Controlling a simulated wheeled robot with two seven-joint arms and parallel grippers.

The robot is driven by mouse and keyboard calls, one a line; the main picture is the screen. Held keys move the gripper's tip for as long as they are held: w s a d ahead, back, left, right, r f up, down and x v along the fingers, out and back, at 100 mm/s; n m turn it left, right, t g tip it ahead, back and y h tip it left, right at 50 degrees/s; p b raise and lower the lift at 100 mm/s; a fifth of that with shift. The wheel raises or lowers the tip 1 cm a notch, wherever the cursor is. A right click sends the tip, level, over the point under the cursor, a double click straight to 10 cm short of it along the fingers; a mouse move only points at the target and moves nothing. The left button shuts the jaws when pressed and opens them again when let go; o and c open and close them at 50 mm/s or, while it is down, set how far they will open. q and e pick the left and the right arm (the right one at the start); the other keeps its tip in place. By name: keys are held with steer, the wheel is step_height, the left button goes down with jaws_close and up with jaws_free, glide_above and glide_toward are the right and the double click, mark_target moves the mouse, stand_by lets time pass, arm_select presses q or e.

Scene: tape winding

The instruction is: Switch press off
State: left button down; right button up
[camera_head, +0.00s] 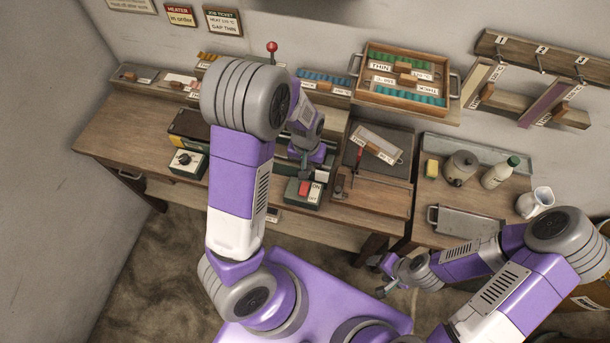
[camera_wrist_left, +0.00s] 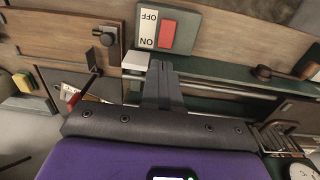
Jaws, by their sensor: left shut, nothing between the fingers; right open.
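The press switch is a green box (camera_head: 295,197) with a red rocker (camera_head: 304,188) and a white ON/OFF label beside it. It stands at the front edge of the workbench. In the left wrist view the red rocker (camera_wrist_left: 167,37) and the ON/OFF label (camera_wrist_left: 148,28) show just beyond the fingertips. My left gripper (camera_wrist_left: 160,65) is shut and empty, apart from the rocker. In the head view its fingers hang just above and behind the switch box. Which way the rocker is pressed I cannot tell. My right gripper (camera_head: 383,282) is open and empty, low in front of the side table.
A dial box (camera_head: 188,164) stands left of the switch. A wooden fixture (camera_head: 370,190) lies to its right. A tray of labelled strips (camera_head: 405,78) sits behind. A metal tray (camera_head: 465,222), pot (camera_head: 461,167) and bottle (camera_head: 500,172) stand on the side table.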

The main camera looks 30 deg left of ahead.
mark_target(305, 184)
arm_select(q)
steer(key=r, duration=0.2)
steer(key=a+r, duration=0.1)
steer(key=shift+w+a+r, duration=0.1)
steer(key=shift+w+r, duration=0.15)
steer(key=shift+w, duration=0.1)
step_height(305, 184, down, 14)
steer(key=shift+f+b, duration=0.1)
steer(key=shift+b, duration=0.6)
steer(key=shift+f+b, duration=0.2)
steer(key=shift+b, duration=0.1)
steer(key=shift+r, duration=0.1)
steer(key=shift+s, duration=0.1)
